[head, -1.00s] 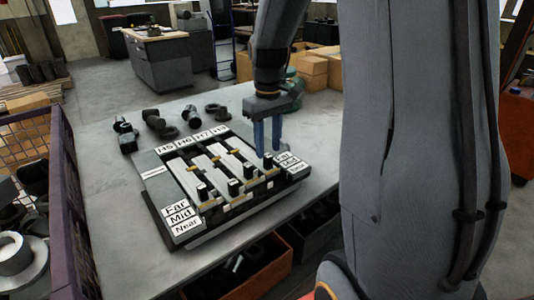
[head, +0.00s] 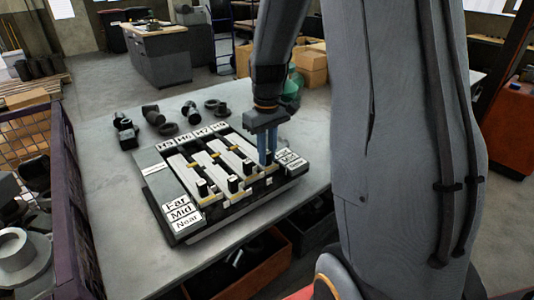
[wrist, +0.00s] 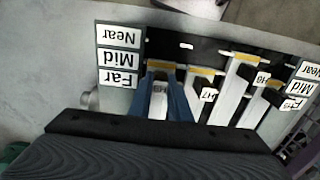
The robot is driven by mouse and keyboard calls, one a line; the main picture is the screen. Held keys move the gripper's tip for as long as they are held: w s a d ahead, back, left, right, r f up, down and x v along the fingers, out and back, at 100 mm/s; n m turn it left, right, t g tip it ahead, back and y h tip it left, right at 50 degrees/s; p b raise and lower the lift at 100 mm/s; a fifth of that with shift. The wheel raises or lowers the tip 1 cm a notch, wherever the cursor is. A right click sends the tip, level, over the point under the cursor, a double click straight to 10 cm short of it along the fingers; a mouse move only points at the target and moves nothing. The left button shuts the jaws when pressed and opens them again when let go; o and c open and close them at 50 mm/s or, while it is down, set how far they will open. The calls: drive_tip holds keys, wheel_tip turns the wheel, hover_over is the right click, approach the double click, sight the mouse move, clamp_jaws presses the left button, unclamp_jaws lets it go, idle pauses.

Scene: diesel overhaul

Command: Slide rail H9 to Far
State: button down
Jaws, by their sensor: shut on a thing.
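The slide board (head: 158,172) lies on the grey table, with several pale rails side by side, each with a black handle. Far, Mid and Near labels (head: 180,212) run down its left side and repeat at its right. Rail H9, under the H9 label (head: 219,127), is the rightmost in the head view. My gripper (head: 268,163) is down over its handle. In the wrist view, my two blue fingers are shut on the H9 handle (wrist: 159,87), which is close to the Far label (wrist: 118,78). The fingers hide part of the rail.
Rail H7's handle (wrist: 208,95) stands close beside my fingers in the wrist view. Dark metal parts (head: 155,116) lie behind the board. A purple mesh crate (head: 75,190) stands at the left. The table's front left is clear.

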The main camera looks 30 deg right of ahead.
drive_tip(key=shift+w+a, duration=0.2)
drive_tip(key=shift+w, duration=0.75)
drive_tip(key=shift+w+a, duration=0.15)
drive_tip(key=shift+w, duration=0.8)
drive_tip(key=shift+r, duration=0.1)
drive_tip(key=c, duration=1.6)
unclamp_jaws()
drive_tip(key=shift+w+a, duration=0.1)
drive_tip(key=shift+w, duration=0.05)
drive_tip(key=shift+c, duration=0.2)
wheel_tip(320, 180, up, 8)
drive_tip(key=b, duration=0.2)
drive_tip(key=shift+s+f, duration=0.2)
